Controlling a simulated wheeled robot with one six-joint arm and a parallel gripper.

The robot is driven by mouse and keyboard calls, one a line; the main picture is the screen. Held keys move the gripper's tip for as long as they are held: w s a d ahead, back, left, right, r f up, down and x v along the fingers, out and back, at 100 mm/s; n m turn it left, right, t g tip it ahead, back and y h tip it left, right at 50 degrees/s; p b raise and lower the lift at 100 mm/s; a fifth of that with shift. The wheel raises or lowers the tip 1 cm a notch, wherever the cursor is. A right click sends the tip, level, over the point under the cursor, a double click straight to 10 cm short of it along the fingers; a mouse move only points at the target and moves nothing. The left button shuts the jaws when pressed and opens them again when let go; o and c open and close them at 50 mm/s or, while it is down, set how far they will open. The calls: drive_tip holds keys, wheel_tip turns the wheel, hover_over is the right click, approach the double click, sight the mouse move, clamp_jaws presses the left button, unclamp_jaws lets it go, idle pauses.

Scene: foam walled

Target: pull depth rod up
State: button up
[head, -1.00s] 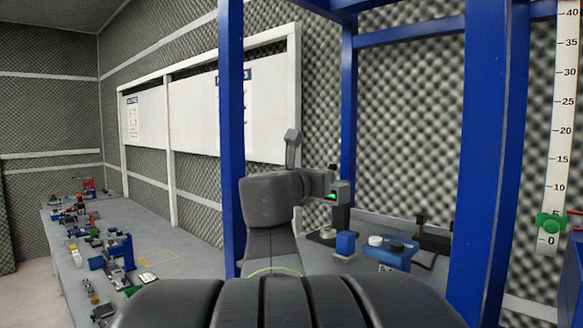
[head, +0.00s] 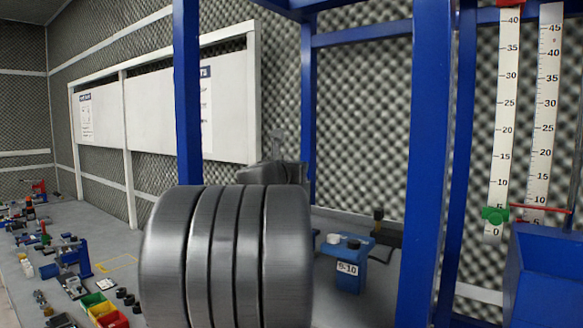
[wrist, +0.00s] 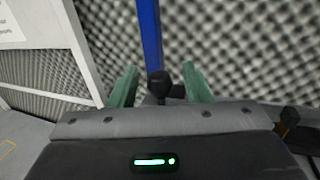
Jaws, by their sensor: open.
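Two white graduated scales stand at the right in the head view: a left one (head: 502,130) with a green clamp (head: 495,215) near its zero mark, and a right one (head: 545,100) crossed by a thin red bar (head: 540,208) low down. I cannot tell for sure which part is the depth rod. My gripper (wrist: 160,75) is open in the wrist view, with its green fingers apart. A dark round knob (wrist: 158,84) shows between the fingers; I cannot tell how far off it is. In the head view my arm hides the gripper.
A blue frame post (head: 427,150) stands between my arm and the scales. A blue bin (head: 545,275) is at the lower right. A blue box labelled 9-10 (head: 345,268) sits on the bench. Several small items and coloured bins (head: 103,310) lie at left.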

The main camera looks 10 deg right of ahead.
drive_tip(key=shift+c, duration=0.2)
clamp_jaws()
drive_tip(key=shift+r+p, duration=1.75)
drive_tip(key=shift+r, duration=0.35)
drive_tip(key=shift+f, duration=0.1)
drive_tip(key=shift+o, duration=0.2)
unclamp_jaws()
drive_tip(key=b+v, duration=0.1)
drive_tip(key=v, duration=1.2)
drive_tip(key=shift+s+a, duration=0.2)
drive_tip(key=shift+s, duration=0.15)
